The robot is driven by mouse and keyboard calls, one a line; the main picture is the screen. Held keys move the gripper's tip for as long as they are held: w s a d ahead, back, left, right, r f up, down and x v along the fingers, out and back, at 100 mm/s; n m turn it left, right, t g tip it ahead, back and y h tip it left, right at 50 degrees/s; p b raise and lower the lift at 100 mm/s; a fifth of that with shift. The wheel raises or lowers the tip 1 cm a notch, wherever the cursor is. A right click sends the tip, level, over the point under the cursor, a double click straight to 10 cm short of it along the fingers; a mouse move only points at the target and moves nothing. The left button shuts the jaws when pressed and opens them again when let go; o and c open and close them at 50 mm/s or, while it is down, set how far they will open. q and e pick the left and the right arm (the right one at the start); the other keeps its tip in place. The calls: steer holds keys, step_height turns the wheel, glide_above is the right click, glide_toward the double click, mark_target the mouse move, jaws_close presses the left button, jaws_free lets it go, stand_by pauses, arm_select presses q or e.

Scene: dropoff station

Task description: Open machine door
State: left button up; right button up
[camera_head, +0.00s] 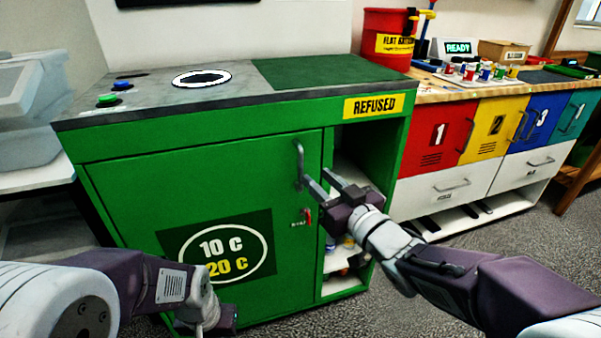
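The green machine (235,125) stands in front of me, with a green door (140,195) on its front. The door looks shut and carries a "10 C 20 C" sign (222,248). A grey vertical handle (299,162) is at the door's upper right, and a small red key or tag (308,216) hangs below it. My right gripper (318,181) is open and empty, its fingers pointing at the handle's lower end. I cannot tell whether they touch it. My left gripper (222,318) is low in front of the door, pointing down; its fingers are not clearly visible.
An open shelf bay (345,262) under the "REFUSED" label (373,106) is right of the door. Green (107,99) and blue (122,85) buttons are on the top. Coloured lockers (437,135) with white drawers stand at right. A grey machine (30,110) is at left.

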mark_target(302, 164)
steer(key=b+x, duration=0.2)
steer(key=x, duration=0.5)
steer(key=shift+w+a+f+b, duration=0.2)
steer(key=shift+w+b, duration=0.1)
steer(key=shift+w+a+r, duration=0.15)
steer(key=shift+w+a, duration=0.05)
steer(key=shift+w, duration=0.3)
jaws_close()
stand_by(0.5)
